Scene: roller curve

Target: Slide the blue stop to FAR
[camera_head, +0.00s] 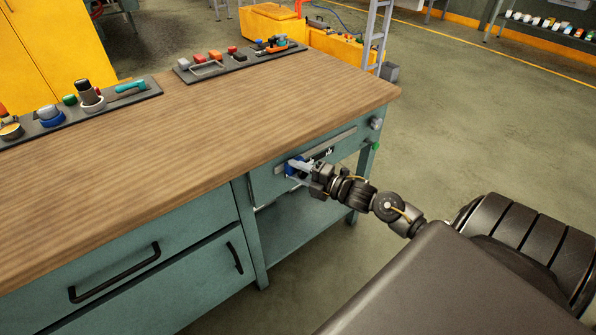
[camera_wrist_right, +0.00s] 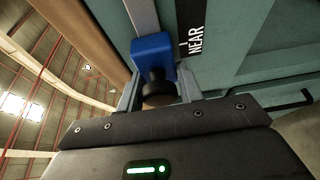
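The blue stop (camera_head: 291,170) sits on the rail along the front of the workbench, below the wooden top. In the right wrist view, the blue block (camera_wrist_right: 153,50) is on a grey rail beside the black NEAR label and has a dark round knob (camera_wrist_right: 158,90) facing me. My right gripper (camera_head: 306,167) is at the stop; in the wrist view its fingers (camera_wrist_right: 159,88) lie close on both sides of the knob and appear shut on it. The fingertips are partly hidden in the head view. My left gripper is not in view.
The rail (camera_head: 340,140) runs on toward the bench's right corner, with a dark label (camera_head: 322,154) below it. A grey knob (camera_head: 376,123) and a green part (camera_head: 376,146) are near that corner. Trays of tools (camera_head: 240,60) lie on the bench top. Drawer handles (camera_head: 115,272) stick out at lower left.

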